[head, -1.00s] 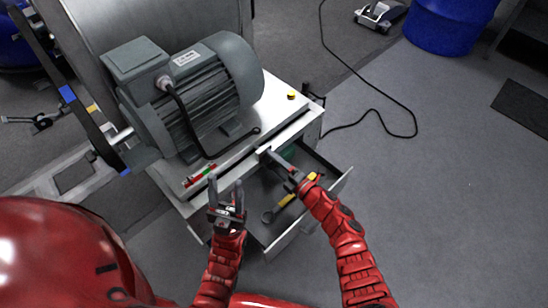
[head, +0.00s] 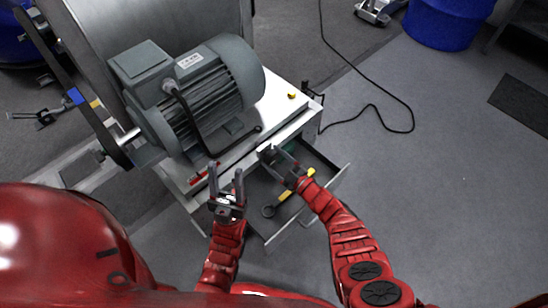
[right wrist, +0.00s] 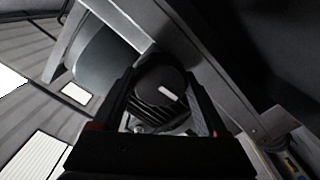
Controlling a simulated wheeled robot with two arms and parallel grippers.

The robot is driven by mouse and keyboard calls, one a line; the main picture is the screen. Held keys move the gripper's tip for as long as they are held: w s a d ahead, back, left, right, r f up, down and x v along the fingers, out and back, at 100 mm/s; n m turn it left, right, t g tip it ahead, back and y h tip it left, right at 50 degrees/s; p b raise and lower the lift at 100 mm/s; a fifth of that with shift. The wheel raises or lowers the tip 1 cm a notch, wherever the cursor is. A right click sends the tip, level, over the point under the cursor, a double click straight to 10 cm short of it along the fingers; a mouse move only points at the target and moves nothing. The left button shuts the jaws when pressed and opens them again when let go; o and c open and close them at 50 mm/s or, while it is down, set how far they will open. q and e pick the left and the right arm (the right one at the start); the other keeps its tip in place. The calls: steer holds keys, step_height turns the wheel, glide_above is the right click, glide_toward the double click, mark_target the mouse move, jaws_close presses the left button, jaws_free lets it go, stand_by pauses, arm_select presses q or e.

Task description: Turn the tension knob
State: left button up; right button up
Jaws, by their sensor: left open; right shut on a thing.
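The tension knob (right wrist: 158,82) is a dark round knob with a white mark, seen in the right wrist view between the two fingers of my right gripper. My right gripper (head: 279,163) is shut on it at the front edge of the machine's bench, above the open drawer. In the head view the knob is hidden by the gripper. My left gripper (head: 226,175) is open and empty, fingers pointing away from me, just in front of the bench's front edge to the left of the drawer.
A grey electric motor (head: 190,95) stands on the white bench (head: 272,112). A yellow button (head: 291,96) sits near its back right corner. The open drawer (head: 328,190) holds a yellow-handled tool (head: 290,193).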

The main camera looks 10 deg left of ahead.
steer(key=shift+w+d+m, duration=0.1)
steer(key=shift+m, duration=1.8)
steer(key=m+b, duration=0.1)
steer(key=m, duration=0.2)
steer(key=shift+m, duration=0.4)
steer(key=m+b, duration=0.2)
steer(key=m, duration=0.1)
steer(key=shift+f+m, duration=0.15)
steer(key=shift+m, duration=0.15)
steer(key=m+b, duration=0.1)
steer(key=m, duration=0.1)
steer(key=shift+m+b, duration=0.3)
steer(key=shift+b, duration=0.05)
steer(key=shift+m+b, duration=0.45)
steer(key=shift+m, duration=1.75)
